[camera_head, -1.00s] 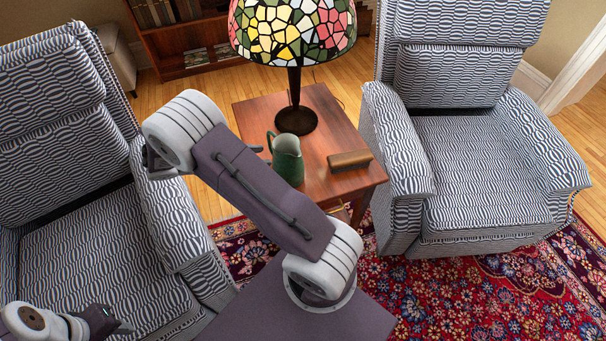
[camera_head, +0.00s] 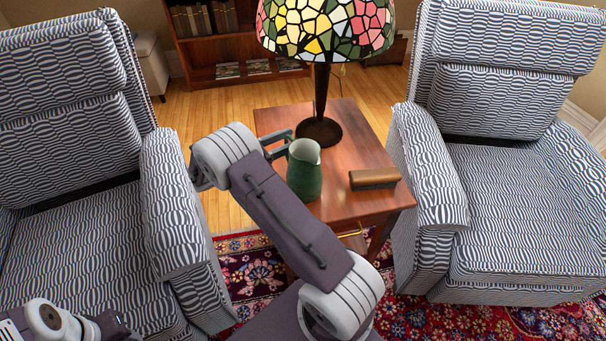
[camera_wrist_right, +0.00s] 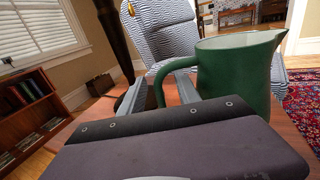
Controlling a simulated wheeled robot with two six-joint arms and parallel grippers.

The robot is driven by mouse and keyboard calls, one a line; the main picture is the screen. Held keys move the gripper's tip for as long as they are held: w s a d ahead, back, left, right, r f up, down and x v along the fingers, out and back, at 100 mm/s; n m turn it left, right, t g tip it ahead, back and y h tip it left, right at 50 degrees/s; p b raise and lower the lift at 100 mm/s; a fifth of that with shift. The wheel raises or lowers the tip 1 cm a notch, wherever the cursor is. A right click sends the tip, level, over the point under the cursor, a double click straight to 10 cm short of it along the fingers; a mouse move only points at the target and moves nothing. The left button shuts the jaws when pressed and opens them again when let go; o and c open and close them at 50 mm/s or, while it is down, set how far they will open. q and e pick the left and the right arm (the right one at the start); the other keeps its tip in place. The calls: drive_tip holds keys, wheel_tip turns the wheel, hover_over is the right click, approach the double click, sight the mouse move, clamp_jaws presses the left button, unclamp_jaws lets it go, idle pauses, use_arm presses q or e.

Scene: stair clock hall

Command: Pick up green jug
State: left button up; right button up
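The green jug (camera_head: 305,172) stands upright on the small wooden side table (camera_head: 345,205), near its front left. In the right wrist view the jug (camera_wrist_right: 238,78) fills the right side, with its handle toward the left. My right gripper (camera_head: 280,145) is at the jug's handle side. In the wrist view its two grey fingers (camera_wrist_right: 160,92) are apart, with the handle showing between them, and they do not appear closed on it. My left gripper (camera_head: 115,325) is at the lower left over the armchair; its fingers are too unclear to judge.
A stained-glass lamp (camera_head: 321,130) stands behind the jug. A wooden block-like brush (camera_head: 375,179) lies to its right. Striped armchairs flank the table, the left one (camera_head: 75,235) and the right one (camera_head: 520,205). A bookcase (camera_head: 235,45) stands behind.

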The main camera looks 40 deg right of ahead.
drive_tip(key=d, duration=0.2)
drive_tip(key=shift+s+d+f, duration=0.1)
drive_tip(key=shift+s+d, duration=0.1)
drive_tip(key=shift+d, duration=0.1)
clamp_jaws()
idle(1.1)
